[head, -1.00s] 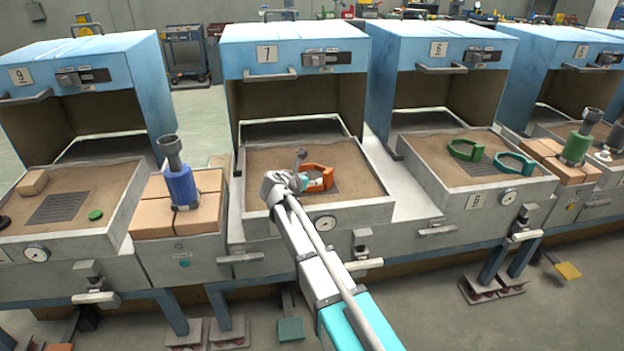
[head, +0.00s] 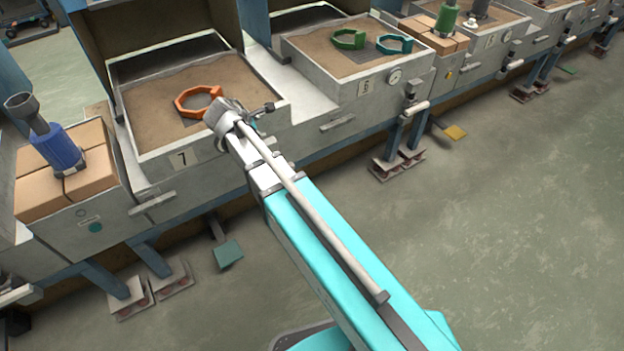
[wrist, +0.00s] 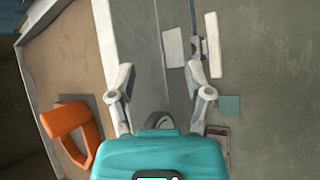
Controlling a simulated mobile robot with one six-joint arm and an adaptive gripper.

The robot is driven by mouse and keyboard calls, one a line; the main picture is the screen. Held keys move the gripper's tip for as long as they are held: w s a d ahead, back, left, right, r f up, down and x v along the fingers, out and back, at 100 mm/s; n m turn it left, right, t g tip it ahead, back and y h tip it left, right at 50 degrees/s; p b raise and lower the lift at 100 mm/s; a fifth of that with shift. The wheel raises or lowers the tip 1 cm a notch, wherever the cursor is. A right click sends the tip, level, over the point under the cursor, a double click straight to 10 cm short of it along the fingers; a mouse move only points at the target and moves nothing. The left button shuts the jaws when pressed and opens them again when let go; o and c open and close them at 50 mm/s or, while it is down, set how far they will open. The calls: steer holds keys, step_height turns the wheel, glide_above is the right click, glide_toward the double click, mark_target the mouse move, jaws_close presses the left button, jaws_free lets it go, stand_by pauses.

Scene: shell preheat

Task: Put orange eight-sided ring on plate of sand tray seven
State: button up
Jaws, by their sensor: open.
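My gripper (wrist: 160,75) is open and empty, apart from the ring, beyond the tray's front wall. It also shows in the head view (head: 258,114).
Tray six (head: 340,92) at right holds a green ring (head: 349,38) and a teal ring (head: 394,45). A blue tool (head: 62,150) stands on boxes left of tray seven. A handle and gauge are on the bench front. Open floor lies in front at right.

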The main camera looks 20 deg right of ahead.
steer(key=s+d+f+m+g+y, duration=0.2)
steer(key=s+d+m, duration=0.3)
steer(key=s+m, duration=0.4)
steer(key=s+d+f+m+g+y, duration=0.3)
steer(key=s+d+m, duration=0.3)
steer(key=s+m, duration=0.3)
steer(key=s+g+y, duration=0.1)
steer(key=s, duration=0.1)
steer(key=shift+s, duration=0.3)
